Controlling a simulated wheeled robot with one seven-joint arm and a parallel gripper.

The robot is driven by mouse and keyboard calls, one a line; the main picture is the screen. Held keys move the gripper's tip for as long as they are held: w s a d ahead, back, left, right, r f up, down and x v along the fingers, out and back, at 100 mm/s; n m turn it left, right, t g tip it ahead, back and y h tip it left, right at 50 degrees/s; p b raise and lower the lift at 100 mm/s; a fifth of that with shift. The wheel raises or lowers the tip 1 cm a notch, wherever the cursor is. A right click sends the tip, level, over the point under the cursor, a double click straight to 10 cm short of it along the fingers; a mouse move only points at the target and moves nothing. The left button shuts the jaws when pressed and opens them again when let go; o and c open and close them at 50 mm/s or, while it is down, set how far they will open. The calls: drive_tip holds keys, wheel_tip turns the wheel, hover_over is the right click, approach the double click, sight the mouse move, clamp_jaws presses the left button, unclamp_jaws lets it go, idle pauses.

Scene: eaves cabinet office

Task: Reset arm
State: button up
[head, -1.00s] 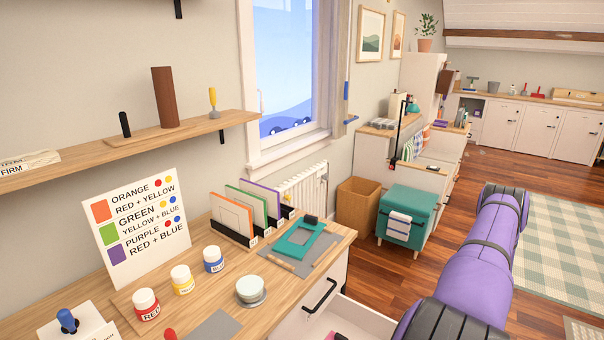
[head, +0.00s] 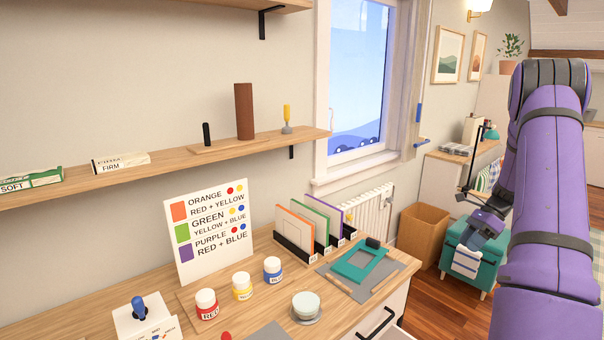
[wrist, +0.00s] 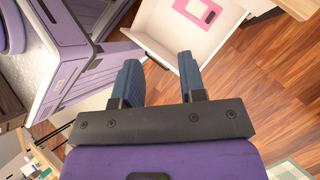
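My gripper (wrist: 160,82) shows in the wrist view with its two blue fingers apart and nothing between them. It points down over the wooden floor and an open white drawer (wrist: 171,30) with a pink item (wrist: 199,11) in it. In the head view my purple arm rises on the right and bends down.
A shelf (head: 180,165) runs above. A cardboard box (head: 422,232) stands beyond the desk.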

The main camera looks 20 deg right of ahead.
drive_tip(key=a+r+n+h, duration=0.5)
drive_tip(key=a+r+n, duration=0.7)
drive_tip(key=a+r, duration=1.1)
drive_tip(key=s+a+r+n+t+h, duration=0.1)
drive_tip(key=s+a+r+n+t, duration=0.1)
drive_tip(key=s+a+n, duration=0.4)
drive_tip(key=s+a+r+n+t+h, duration=0.1)
drive_tip(key=s+a+r+n+t, duration=0.1)
drive_tip(key=s+a+n, duration=0.4)
drive_tip(key=s+a, duration=0.5)
drive_tip(key=a, duration=0.1)
drive_tip(key=shift+s+a+r+n+t+h, duration=0.2)
drive_tip(key=shift+s+r+n+t+h, duration=0.1)
drive_tip(key=shift+s+n, duration=0.1)
